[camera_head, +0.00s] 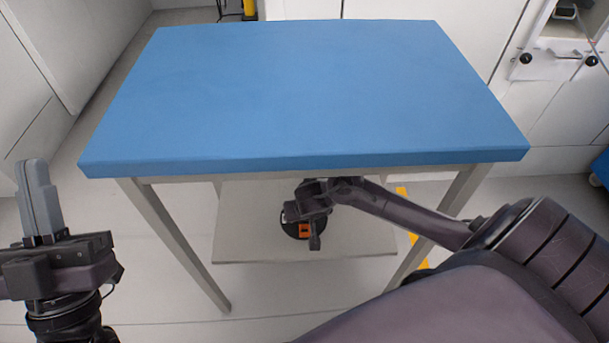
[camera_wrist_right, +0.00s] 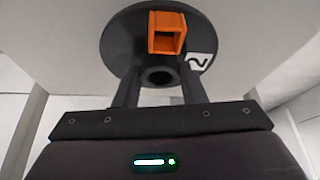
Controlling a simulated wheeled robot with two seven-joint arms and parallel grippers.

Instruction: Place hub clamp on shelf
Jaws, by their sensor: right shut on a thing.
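The hub clamp is a black round disc with an orange square block; in the head view the hub clamp (camera_head: 290,228) shows partly behind my right gripper (camera_head: 315,232), below the table top. In the right wrist view the hub clamp (camera_wrist_right: 122,42) lies ahead of the fingers, which are shut on its black round hub. The grey lower shelf (camera_head: 235,240) of the table is around and below the clamp; I cannot tell whether they touch. My left gripper (camera_head: 38,195) is away at the far left, its fingers close together and empty.
The blue table top (camera_head: 300,95) is bare and hangs over the shelf. Its front legs (camera_head: 185,250) stand on both sides of my right arm's reach. White cabinets (camera_head: 385,10) stand behind. A yellow floor marking (camera_head: 413,240) shows at the right.

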